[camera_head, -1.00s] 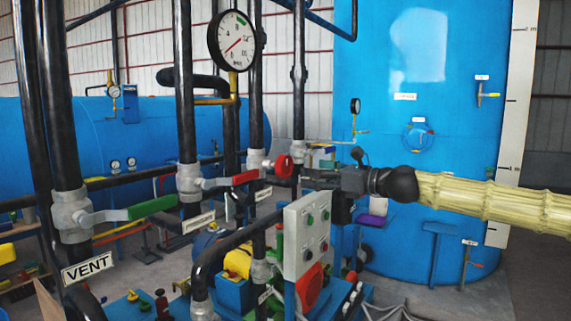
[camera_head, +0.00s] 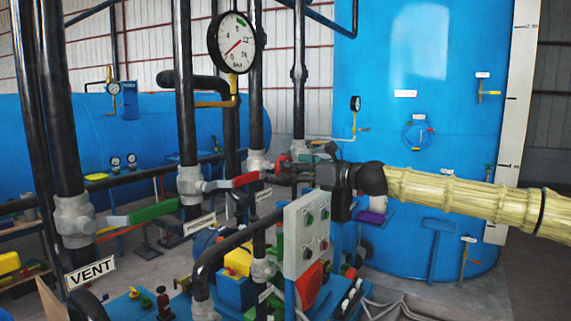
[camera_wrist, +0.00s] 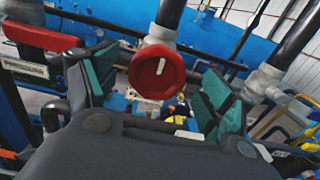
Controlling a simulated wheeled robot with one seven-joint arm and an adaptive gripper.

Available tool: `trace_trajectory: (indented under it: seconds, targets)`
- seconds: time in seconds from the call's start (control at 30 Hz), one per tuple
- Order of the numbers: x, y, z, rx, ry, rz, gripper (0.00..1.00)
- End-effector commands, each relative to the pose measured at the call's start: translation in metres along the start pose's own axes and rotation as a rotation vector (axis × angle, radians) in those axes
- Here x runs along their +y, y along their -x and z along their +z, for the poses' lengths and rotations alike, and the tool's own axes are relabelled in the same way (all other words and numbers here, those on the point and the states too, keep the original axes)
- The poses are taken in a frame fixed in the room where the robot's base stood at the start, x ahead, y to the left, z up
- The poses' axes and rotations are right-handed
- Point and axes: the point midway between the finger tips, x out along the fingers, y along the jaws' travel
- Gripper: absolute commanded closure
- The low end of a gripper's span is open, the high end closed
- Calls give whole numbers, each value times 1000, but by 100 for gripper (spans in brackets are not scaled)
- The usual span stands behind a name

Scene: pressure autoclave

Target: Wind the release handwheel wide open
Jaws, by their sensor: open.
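The red round handwheel (camera_wrist: 152,82) sits on a grey valve body on a black pipe, with a short white mark on its face. In the wrist view it lies ahead, between my open fingers with their green pads. My gripper (camera_wrist: 158,88) is open and holds nothing; a gap shows between the wheel and each pad. In the head view my gripper (camera_head: 290,172) reaches left in front of the pipes, and the handwheel (camera_head: 283,160) is mostly hidden by it.
A red lever (camera_head: 233,181) and a green lever (camera_head: 153,211) are on valves to the left. A large gauge (camera_head: 232,43) hangs above. A grey control box (camera_head: 307,232) stands just below my gripper. The blue tank (camera_head: 440,190) is behind my arm.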

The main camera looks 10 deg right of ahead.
Motion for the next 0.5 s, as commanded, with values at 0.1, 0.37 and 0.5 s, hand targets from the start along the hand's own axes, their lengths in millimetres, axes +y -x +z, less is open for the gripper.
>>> trace_trajectory:
  seconds: [0.1,0.37,0.5]
  targets:
    - [0,-13,1,1,-1,0,18]
    - [0,-29,0,0,0,0,18]
    - [0,-32,0,0,1,0,18]
